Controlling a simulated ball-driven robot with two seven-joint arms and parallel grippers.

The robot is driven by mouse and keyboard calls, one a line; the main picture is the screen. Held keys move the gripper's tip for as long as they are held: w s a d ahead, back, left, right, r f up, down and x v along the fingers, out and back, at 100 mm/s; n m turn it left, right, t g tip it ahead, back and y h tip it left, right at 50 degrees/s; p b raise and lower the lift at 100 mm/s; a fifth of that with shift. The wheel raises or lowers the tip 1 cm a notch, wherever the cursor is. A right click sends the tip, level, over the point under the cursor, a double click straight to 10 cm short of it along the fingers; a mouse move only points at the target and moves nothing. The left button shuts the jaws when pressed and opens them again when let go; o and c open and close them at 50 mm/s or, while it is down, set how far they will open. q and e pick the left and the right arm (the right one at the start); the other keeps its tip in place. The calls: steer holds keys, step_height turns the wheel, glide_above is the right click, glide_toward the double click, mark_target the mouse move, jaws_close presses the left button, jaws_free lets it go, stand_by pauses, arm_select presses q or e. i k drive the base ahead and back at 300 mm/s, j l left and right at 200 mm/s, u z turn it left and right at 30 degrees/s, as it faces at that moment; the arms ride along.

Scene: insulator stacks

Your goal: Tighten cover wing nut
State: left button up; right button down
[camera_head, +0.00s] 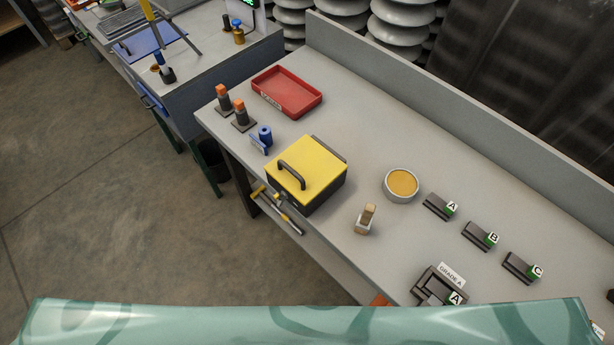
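A black box with a yellow cover (314,167) stands on the grey workbench, near its left front edge. A dark arched handle (291,173) is on the cover, which looks closed. I cannot make out a wing nut on the cover; it may be too small to tell or hidden. Neither of my grippers is in view.
On the grey workbench (352,119) are a red tray (287,90), orange-topped posts (242,114), a blue item (264,137), a round tan-filled dish (401,184), a small brush-like item (366,218) and dark blocks lettered A, B (479,235) and C. The bench's middle back is clear.

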mark_target(282, 197)
steer(key=j+z, duration=0.15)
steer(key=z, duration=1.1)
steer(key=j+z, duration=0.4)
steer(key=k+j+z, duration=0.1)
steer(key=j+z, duration=0.25)
steer(key=j, duration=0.2)
steer(key=k+j+z, duration=0.15)
steer(key=j+z, duration=0.25)
steer(key=k+j, duration=0.2)
steer(key=j, duration=0.2)
steer(key=k+j, duration=0.2)
steer(key=j, duration=0.25)
steer(key=k+j+z, duration=0.1)
steer(key=j, duration=0.3)
steer(key=k, duration=0.5)
